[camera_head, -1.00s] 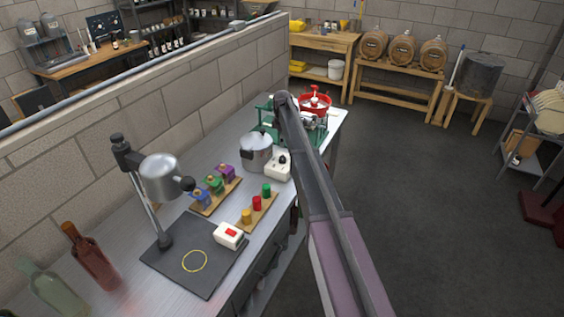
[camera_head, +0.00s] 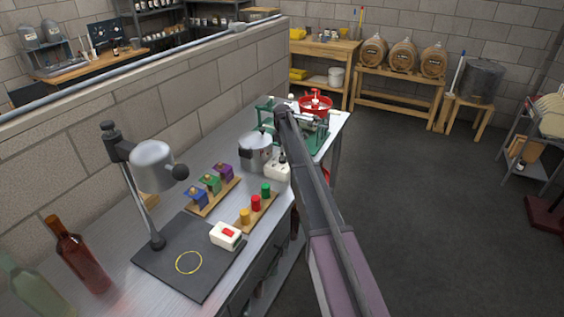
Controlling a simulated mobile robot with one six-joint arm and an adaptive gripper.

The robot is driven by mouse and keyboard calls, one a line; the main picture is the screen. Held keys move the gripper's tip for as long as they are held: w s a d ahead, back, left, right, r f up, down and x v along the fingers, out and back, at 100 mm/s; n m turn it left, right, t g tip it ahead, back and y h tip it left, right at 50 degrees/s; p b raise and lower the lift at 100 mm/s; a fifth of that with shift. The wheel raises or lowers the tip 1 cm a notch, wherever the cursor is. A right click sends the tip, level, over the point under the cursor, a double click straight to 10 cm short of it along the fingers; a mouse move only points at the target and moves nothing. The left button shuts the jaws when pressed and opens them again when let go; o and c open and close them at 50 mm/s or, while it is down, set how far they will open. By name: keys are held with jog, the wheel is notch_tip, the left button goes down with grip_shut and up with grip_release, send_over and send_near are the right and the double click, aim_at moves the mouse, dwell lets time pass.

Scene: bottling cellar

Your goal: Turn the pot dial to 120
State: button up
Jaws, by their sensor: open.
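A steel pot (camera_head: 251,158) with a lid stands on the metal bench, left of my arm. A white box (camera_head: 277,173) with a dark dial (camera_head: 282,158) is beside the pot, at its lower right. The dial is small and partly against my arm's edge, so its markings and setting cannot be read. My arm reaches from the bottom right up to a joint above the bench, just beyond the pot. My gripper does not show; the far end of the arm is hidden behind its own links.
Left of the pot are colored blocks on wooden strips (camera_head: 243,226), a lamp (camera_head: 152,165), a black mat (camera_head: 213,275) with a red-buttoned white box (camera_head: 226,236), and two bottles (camera_head: 80,255). A green-framed device with a red bowl (camera_head: 316,104) stands behind. Open floor (camera_head: 420,220) lies right.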

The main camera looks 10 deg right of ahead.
jog(key=shift+f+b, duration=0.75)
jog(key=shift+f, duration=0.25)
jog(key=c, duration=1.2)
